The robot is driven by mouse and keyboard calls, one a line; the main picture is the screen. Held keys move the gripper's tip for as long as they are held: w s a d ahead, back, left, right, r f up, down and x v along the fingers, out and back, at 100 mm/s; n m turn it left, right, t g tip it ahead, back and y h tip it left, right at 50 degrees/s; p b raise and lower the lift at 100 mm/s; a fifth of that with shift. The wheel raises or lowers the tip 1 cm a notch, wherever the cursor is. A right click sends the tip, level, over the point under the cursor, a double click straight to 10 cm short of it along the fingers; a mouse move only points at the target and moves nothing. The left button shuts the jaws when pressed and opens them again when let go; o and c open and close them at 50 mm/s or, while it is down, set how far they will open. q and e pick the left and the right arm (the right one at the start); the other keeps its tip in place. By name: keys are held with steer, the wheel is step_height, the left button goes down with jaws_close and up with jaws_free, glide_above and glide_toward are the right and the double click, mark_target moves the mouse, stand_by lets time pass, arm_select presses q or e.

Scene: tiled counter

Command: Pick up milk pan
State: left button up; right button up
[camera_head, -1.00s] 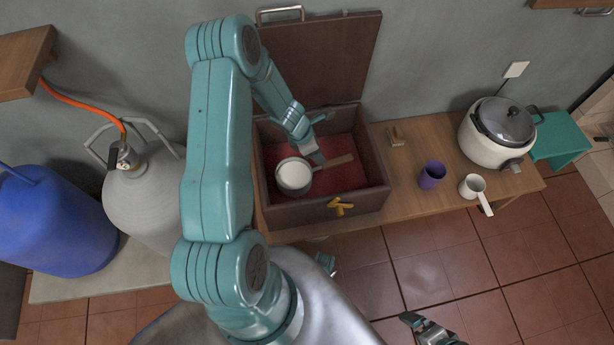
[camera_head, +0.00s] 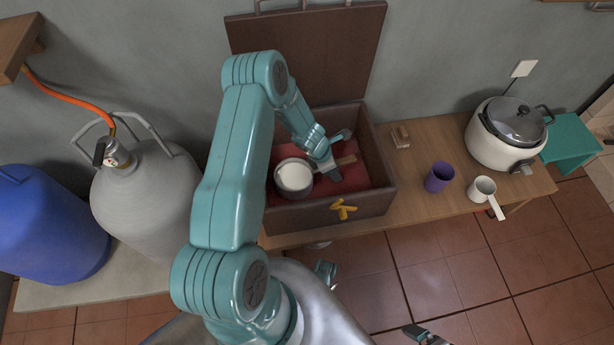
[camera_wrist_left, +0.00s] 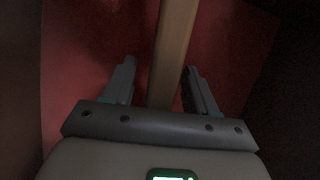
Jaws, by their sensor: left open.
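The milk pan (camera_head: 293,178), a small pot with a pale inside and a wooden handle, sits in the open brown box (camera_head: 322,213). Its handle points right and slightly toward the back. My left gripper (camera_head: 341,156) is down inside the box at the handle, its fingers open. In the left wrist view the wooden handle (camera_wrist_left: 174,45) runs between the two open fingers (camera_wrist_left: 160,72), nearer the right one. A gap shows on the left side of the handle. My arm's end hides part of the handle in the head view.
The box lid (camera_head: 305,58) stands open against the wall. On the wooden table (camera_head: 425,140) to the right are a wooden block (camera_head: 400,138), a purple cup (camera_head: 439,177), a white handled cup (camera_head: 483,190) and a rice cooker (camera_head: 500,135). Gas cylinders stand left.

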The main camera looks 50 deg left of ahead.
arm_select(q)
jaws_close()
steer(key=shift+r, duration=0.1)
step_height(320, 180, up, 20)
steer(key=p, duration=1.6)
